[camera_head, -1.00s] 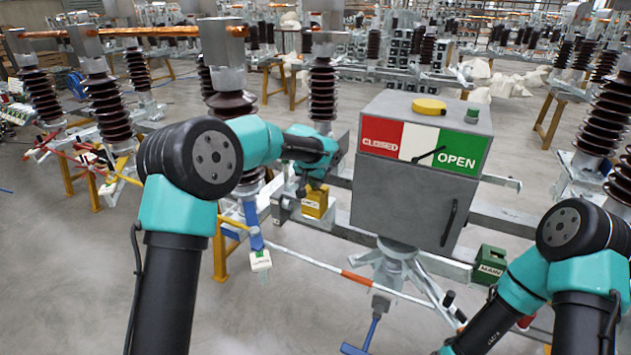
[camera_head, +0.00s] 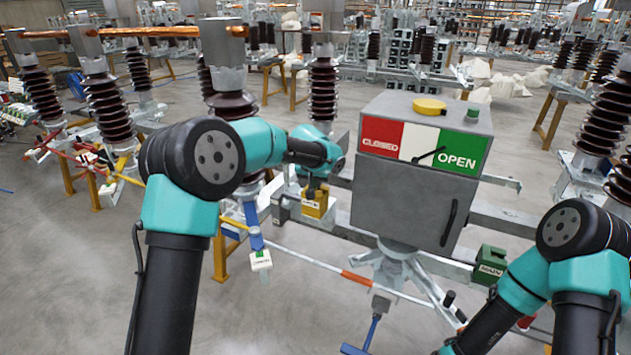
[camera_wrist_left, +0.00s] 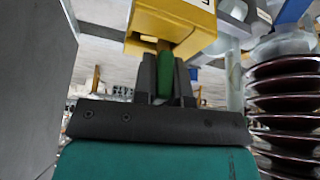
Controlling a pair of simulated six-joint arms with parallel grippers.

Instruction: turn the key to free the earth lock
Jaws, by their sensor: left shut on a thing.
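The earth lock is a small yellow box (camera_head: 315,206) mounted on the steel frame, left of the grey cabinet, in the head view. In the left wrist view the yellow box (camera_wrist_left: 172,22) hangs over the fingertips. A key with a green grip (camera_wrist_left: 166,72) points into the underside of the box in that view. My left gripper (camera_wrist_left: 165,78) is shut on the green grip, one dark finger on each side. In the head view my left gripper (camera_head: 313,186) is at the yellow box, its fingers mostly hidden. My right gripper is out of view.
The grey cabinet (camera_head: 405,205) has a CLOSED/OPEN plate with its pointer towards OPEN. A green box marked MAIN (camera_head: 490,264) sits to its right. A brown ribbed insulator (camera_head: 322,92) stands behind my left wrist. A white-and-red rod (camera_head: 360,279) crosses below.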

